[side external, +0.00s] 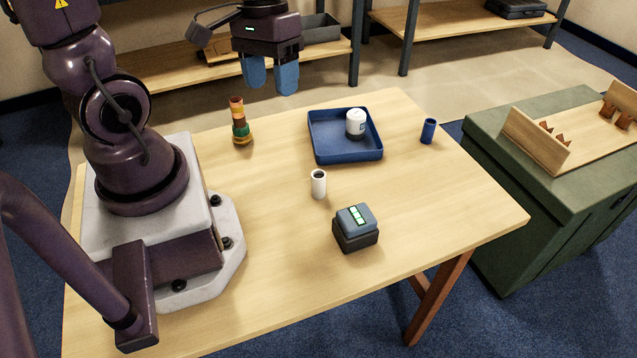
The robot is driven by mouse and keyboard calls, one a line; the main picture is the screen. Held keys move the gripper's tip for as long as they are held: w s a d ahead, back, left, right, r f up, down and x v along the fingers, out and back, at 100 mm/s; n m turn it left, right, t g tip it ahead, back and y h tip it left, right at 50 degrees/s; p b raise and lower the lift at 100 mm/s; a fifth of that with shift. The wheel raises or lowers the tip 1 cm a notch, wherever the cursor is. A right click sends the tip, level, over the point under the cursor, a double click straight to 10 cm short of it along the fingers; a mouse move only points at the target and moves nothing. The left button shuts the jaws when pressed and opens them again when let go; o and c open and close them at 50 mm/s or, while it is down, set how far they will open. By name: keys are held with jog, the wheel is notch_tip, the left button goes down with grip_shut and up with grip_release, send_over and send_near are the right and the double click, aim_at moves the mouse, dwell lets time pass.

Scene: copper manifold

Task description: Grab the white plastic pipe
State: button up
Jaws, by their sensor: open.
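The white plastic pipe (318,184) stands upright on the wooden table, near its middle. It is a short hollow tube with a dark opening at the top. My gripper (271,78) is open and empty, with its two blue fingers pointing down. It hangs above the table's far side, up and to the left of the pipe in the picture, well apart from it.
A blue tray (345,157) holding a white and dark jar (356,124) sits behind the pipe. A grey-black box (355,230) is in front. A stack of coloured rings (240,122) stands left, a blue cup (428,131) right. Bare table (260,230) surrounds the pipe.

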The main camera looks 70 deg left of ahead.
notch_tip(320, 180, down, 11)
jog(key=n+h, duration=0.8)
jog(key=n, duration=0.1)
jog(key=n+t+h, duration=0.3)
jog(key=n+t, duration=0.2)
jog(key=n, duration=0.2)
send_over(315, 173)
jog(key=a, duration=0.2)
notch_tip(315, 173, down, 3)
jog(key=f, duration=0.6)
jog(key=shift+s+d+f, duration=0.1)
jog(key=shift+s+f, duration=0.15)
jog(key=shift+s, duration=0.1)
jog(key=shift+y, duration=0.3)
jog(key=x, duration=0.5)
jog(key=c, duration=1)
